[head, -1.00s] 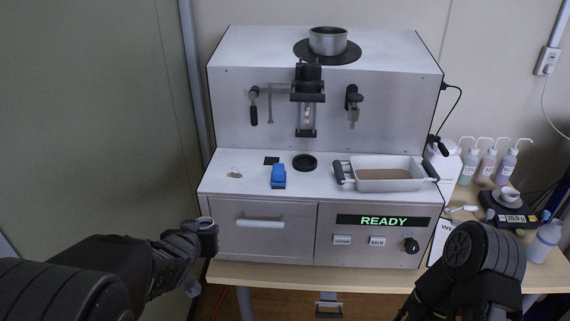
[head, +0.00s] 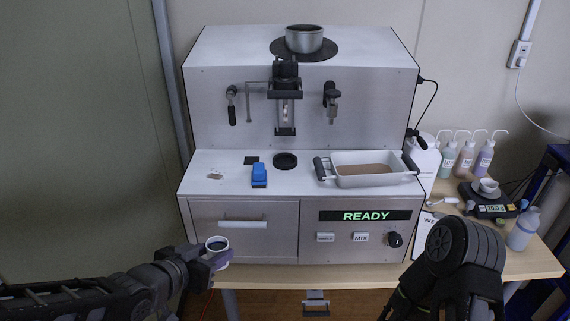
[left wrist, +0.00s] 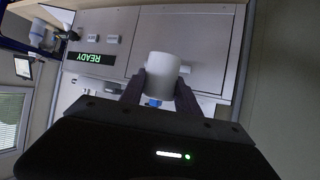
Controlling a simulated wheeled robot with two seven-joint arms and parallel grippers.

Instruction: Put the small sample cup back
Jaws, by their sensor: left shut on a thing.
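My left gripper (head: 206,259) is shut on a small white sample cup (head: 217,244). It holds the cup upright, in front of the lower left drawer of the soil analyser (head: 245,232). The cup has a dark opening on top and hides a little of the drawer front. In the left wrist view the white cup (left wrist: 163,72) sits between the two dark fingers (left wrist: 160,92). My right arm comes in at the lower right; whether its gripper is open or shut does not show.
The analyser's ledge holds a blue block (head: 259,176), a dark round ring (head: 285,161) and a tray of soil (head: 368,170). A metal bowl (head: 304,40) stands on top. At the right, a scale (head: 492,207) bears a white cup (head: 488,186); several bottles stand behind.

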